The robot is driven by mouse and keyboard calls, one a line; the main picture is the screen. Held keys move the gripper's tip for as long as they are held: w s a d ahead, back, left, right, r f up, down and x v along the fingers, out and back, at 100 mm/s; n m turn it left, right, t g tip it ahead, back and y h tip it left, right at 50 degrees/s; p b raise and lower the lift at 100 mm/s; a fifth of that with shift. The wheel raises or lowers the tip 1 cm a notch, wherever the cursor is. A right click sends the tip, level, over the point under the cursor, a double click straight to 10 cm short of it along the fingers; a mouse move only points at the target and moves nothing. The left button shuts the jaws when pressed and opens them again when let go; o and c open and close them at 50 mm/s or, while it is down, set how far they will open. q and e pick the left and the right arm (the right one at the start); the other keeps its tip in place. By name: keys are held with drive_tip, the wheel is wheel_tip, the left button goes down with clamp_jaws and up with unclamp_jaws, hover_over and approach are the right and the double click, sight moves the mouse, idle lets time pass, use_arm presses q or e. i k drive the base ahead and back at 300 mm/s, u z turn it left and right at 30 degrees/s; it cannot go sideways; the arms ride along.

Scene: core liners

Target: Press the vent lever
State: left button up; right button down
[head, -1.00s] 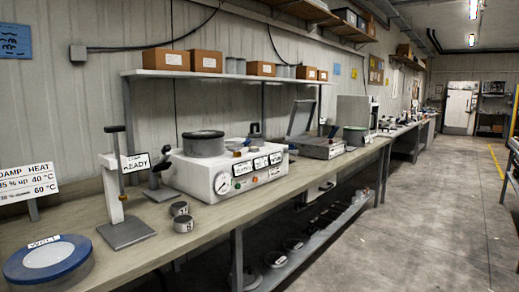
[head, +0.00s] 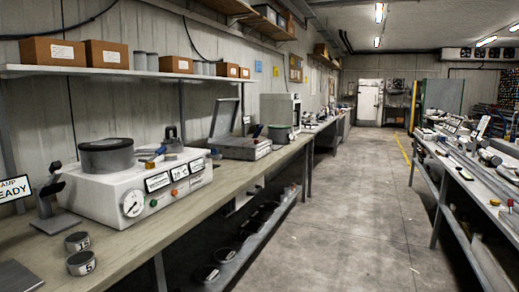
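A white machine (head: 140,195) with a round gauge (head: 132,203), buttons and small black-and-white displays stands on the left bench. A dark grey round lidded pot (head: 107,157) sits on its top. Right of the pot, a small blue and yellow part (head: 154,157) and a dark upright part (head: 171,137) show on or behind the machine's top. I cannot tell which part is the vent lever. Neither gripper is in view.
The left bench (head: 150,238) holds two small numbered tins (head: 80,262), a black stand (head: 50,207) and an open flat press (head: 240,147). A shelf with boxes hangs above. A clear concrete aisle (head: 340,200) separates it from a cluttered right bench (head: 455,180).

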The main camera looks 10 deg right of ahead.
sight(161, 150)
drive_tip(key=z, duration=0.65)
drive_tip(key=i, duration=1.1)
drive_tip(key=u, duration=0.5)
drive_tip(key=i, duration=0.95)
drive_tip(key=u, duration=1.05)
